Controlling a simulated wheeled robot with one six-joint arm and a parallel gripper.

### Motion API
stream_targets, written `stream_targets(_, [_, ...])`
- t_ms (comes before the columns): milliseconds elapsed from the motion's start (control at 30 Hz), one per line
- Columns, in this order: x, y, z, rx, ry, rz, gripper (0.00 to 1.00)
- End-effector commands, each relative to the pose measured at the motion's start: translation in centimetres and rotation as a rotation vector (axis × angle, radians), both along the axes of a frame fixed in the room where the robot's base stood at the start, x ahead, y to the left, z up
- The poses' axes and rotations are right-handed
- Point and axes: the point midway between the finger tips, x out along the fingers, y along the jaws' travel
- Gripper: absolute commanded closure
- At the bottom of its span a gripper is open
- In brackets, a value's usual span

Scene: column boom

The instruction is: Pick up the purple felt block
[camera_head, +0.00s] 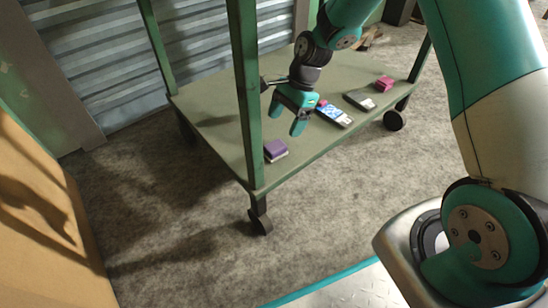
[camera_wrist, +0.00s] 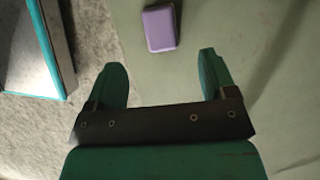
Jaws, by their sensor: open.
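The purple felt block (camera_head: 275,149) lies on the green lower shelf (camera_head: 215,112) of a wheeled cart, close to its front post. Its lower part looks pale in the head view. In the wrist view the purple block (camera_wrist: 161,28) is near the top, beyond my fingertips and a little left of the right finger. My gripper (camera_head: 284,116) is above the shelf, pointing down, to the right of the block in the head view. In the wrist view my gripper (camera_wrist: 162,75) has its two fingers wide apart with nothing between them.
A blue-and-white item (camera_head: 333,114), a grey item (camera_head: 360,100) and a pink block (camera_head: 384,83) lie farther right on the shelf. The cart's green front post (camera_head: 247,90) rises beside the purple block. Cardboard (camera_head: 40,215) stands at left. The floor in front is clear.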

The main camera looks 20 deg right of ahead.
Motion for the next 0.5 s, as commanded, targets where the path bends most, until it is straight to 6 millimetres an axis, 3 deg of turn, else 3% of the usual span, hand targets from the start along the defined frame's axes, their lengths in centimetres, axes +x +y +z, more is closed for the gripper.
stream_targets(33, [-0.1,0.4,-1.5,0.0,0.001,0.002,0.22])
stream_targets(367, [-0.4,1.3,-3.4,0.0,0.0,0.002,0.22])
stream_targets(500, [-0.6,2.0,-5.5,-0.001,0.002,0.003,0.22])
